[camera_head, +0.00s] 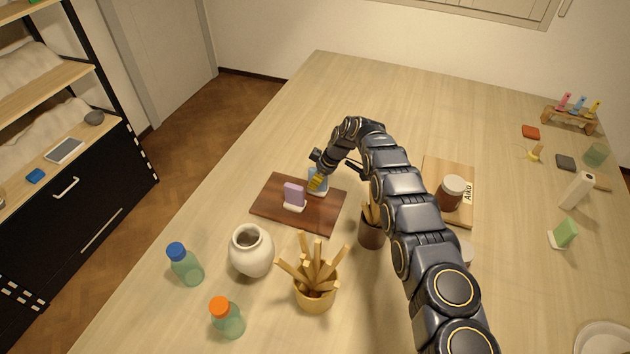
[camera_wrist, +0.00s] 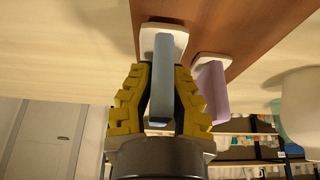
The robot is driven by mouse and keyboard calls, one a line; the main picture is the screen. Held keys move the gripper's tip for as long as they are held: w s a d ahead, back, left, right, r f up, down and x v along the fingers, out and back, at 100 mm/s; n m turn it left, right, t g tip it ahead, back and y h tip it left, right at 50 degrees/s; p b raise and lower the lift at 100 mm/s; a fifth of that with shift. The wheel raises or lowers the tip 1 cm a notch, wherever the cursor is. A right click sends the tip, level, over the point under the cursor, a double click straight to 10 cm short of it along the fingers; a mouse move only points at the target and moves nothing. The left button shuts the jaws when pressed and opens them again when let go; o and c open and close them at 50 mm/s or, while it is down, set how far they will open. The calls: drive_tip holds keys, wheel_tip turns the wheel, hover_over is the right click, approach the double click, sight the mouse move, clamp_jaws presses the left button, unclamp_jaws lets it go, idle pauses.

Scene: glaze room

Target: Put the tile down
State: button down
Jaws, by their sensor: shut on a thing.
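My gripper (camera_head: 317,179) is over the dark brown board (camera_head: 270,212), pointing down. It is shut on a blue-grey tile (camera_wrist: 162,75), with a yellow ribbed finger on each side of it. The tile stands on edge at a white stand (camera_wrist: 177,40) on the board, which also shows in the wrist view (camera_wrist: 235,22). I cannot tell whether the tile rests fully in the stand. A purple tile (camera_head: 293,194) stands upright in its own white stand (camera_head: 294,208) to the left; it also shows in the wrist view (camera_wrist: 212,90).
A white vase (camera_head: 251,252), a yellow pot of wooden sticks (camera_head: 315,296) and a brown pot of tools (camera_head: 370,233) stand near the board. Two bottles (camera_head: 186,266) (camera_head: 227,318) are at the front left. A jar (camera_head: 452,192) sits on a lighter board at right.

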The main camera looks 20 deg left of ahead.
drive_tip(key=shift+f, duration=0.25)
drive_tip(key=shift+f, duration=0.1)
drive_tip(key=c, duration=1.2)
unclamp_jaws()
drive_tip(key=shift+o, duration=0.2)
drive_tip(key=v, duration=1.2)
